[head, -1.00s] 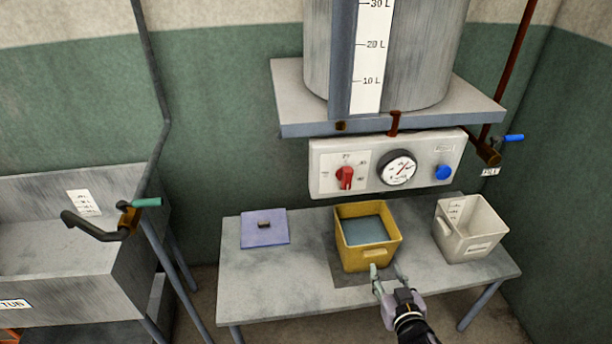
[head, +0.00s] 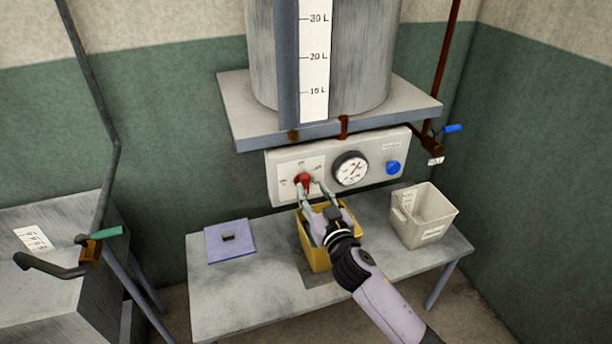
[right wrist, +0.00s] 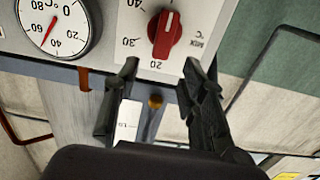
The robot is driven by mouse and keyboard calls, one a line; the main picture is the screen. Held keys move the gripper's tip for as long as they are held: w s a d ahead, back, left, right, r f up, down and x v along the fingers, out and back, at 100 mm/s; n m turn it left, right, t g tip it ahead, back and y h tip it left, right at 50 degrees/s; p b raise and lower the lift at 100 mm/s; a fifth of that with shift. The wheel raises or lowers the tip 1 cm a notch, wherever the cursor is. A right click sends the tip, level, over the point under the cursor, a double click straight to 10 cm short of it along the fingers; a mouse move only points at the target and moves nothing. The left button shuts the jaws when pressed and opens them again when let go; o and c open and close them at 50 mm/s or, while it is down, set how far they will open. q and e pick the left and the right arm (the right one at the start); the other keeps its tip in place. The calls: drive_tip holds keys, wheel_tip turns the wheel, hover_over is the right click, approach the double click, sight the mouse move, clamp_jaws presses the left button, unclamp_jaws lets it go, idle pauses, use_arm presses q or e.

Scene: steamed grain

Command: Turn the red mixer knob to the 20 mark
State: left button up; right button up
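The red mixer knob (head: 303,180) sits on the left of the pale control panel (head: 279,157). In the right wrist view the panel appears upside down; the knob (right wrist: 164,36) shows there with 20, 30 and 40 marks around it. The 20 mark is below the knob in that view, and a white line shows on the knob's upper half, away from 20. My right gripper (head: 311,188) is open in front of the knob. In the right wrist view its fingertips (right wrist: 161,70) are spread wide, just short of the knob, with nothing between them. My left gripper is out of view.
A dial gauge (head: 350,168) and a blue button (head: 393,168) are right of the knob. Below, the table (head: 240,290) holds a yellow bin (head: 318,260), a white bin (head: 428,212) and a purple board (head: 215,246). A shelf (head: 240,115) with a tank overhangs the panel.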

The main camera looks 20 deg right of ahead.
sight(306, 180)
drive_tip(key=w, duration=0.5)
drive_tip(key=shift+w+a+p, duration=0.1)
drive_tip(key=shift+w+p, duration=0.2)
drive_tip(key=shift+w, duration=0.05)
drive_tip(key=shift+c, duration=0.2)
clamp_jaws()
